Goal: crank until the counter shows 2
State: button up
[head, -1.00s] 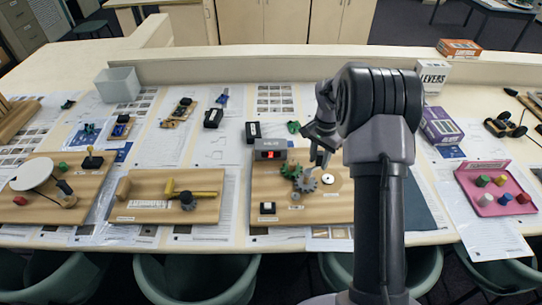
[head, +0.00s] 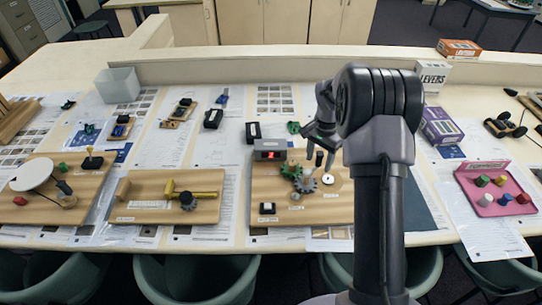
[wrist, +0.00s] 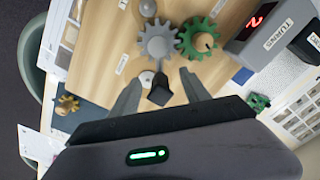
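The turn counter (head: 270,149) is a grey box with a lit red display, at the back of the wooden gear board (head: 230,200). In the wrist view the counter (wrist: 257,22) carries a "TURNS" label and its digit looks like a 2. A grey gear (wrist: 157,42) meshes with a green gear (wrist: 199,38). The crank's black knob (wrist: 160,91) stands beside the grey gear; it also shows in the head view (head: 319,158). My gripper (wrist: 160,88) is open, its fingers apart on either side of the knob, with gaps visible.
A black-and-white block (head: 267,208) sits at the board's front left. A neighbouring board with a yellow rod (head: 205,193) lies to the left. A pink tray (head: 485,190) with coloured pegs stands at the right.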

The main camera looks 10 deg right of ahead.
notch_tip(320, 180, up, 8)
jog(key=p, duration=0.5)
jog(key=shift+r+p, duration=0.1)
jog(key=shift+p, duration=0.25)
jog(key=s+a+r+n+t+b, duration=0.3)
jog(key=s+a+r+b, duration=0.6)
jog(key=s+a+b, duration=0.1)
jog(key=s+a+f+n+t+y+b, duration=0.1)
jog(key=s+a+f+n+b, duration=0.1)
jog(key=s, duration=0.8)
jog(key=s+a+f+n+t+y+b, duration=0.1)
jog(key=s+a+f+b, duration=0.2)
jog(key=s, duration=0.7)
jog(key=a+b, duration=0.2)
jog(key=a, duration=0.2)
jog(key=shift+s+f+n+t, duration=0.15)
jog(key=shift+s+n+t, duration=0.1)
jog(key=shift+n+t, duration=0.15)
